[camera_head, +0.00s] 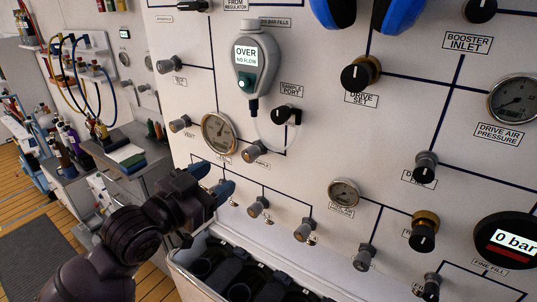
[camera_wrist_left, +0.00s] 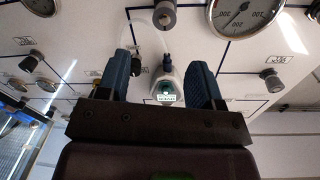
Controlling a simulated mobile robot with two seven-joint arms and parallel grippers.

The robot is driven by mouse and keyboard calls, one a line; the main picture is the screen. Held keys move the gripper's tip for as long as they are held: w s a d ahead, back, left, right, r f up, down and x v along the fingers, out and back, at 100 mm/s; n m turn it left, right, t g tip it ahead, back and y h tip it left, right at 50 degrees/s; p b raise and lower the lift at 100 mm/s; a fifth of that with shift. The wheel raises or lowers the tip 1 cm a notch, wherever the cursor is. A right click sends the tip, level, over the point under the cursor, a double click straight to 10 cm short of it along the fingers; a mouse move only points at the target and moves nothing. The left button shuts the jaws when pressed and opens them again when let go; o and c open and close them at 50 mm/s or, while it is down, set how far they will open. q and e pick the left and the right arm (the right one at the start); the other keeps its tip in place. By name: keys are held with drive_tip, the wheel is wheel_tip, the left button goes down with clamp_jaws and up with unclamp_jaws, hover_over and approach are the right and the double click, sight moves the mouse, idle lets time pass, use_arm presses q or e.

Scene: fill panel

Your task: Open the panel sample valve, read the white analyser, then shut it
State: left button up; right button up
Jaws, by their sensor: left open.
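The white analyser (camera_head: 255,60) hangs on the panel in the head view, its screen reading "OVER NO FLOW", with a clear tube below it. The sample valve (camera_head: 254,148) is a small grey knob below the analyser, right of a round gauge. My left gripper (camera_head: 222,180) has blue fingers and is below and left of that knob, apart from it. In the wrist view, which is upside down, my left gripper (camera_wrist_left: 161,80) is open and empty. The analyser (camera_wrist_left: 167,86) shows beyond and between its fingers, with the sample valve knob (camera_wrist_left: 165,15) at the top. My right gripper is not in view.
The round gauge (camera_head: 218,132) sits just above my left gripper. A row of small grey knobs, including one (camera_head: 258,207), runs along the lower panel. The sample port (camera_head: 287,115) has a black knob. A bin of dark cylinders (camera_head: 240,292) stands below the panel.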

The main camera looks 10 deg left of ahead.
sight(247, 157)
use_arm(q)
drive_tip(key=x, duration=0.3)
drive_tip(key=p+x, duration=0.1)
drive_tip(key=x, duration=0.6)
drive_tip(key=shift+w+a+f+p, duration=0.2)
drive_tip(key=shift+w+f+p, duration=0.15)
drive_tip(key=shift+w, duration=0.1)
drive_tip(key=c, duration=0.9)
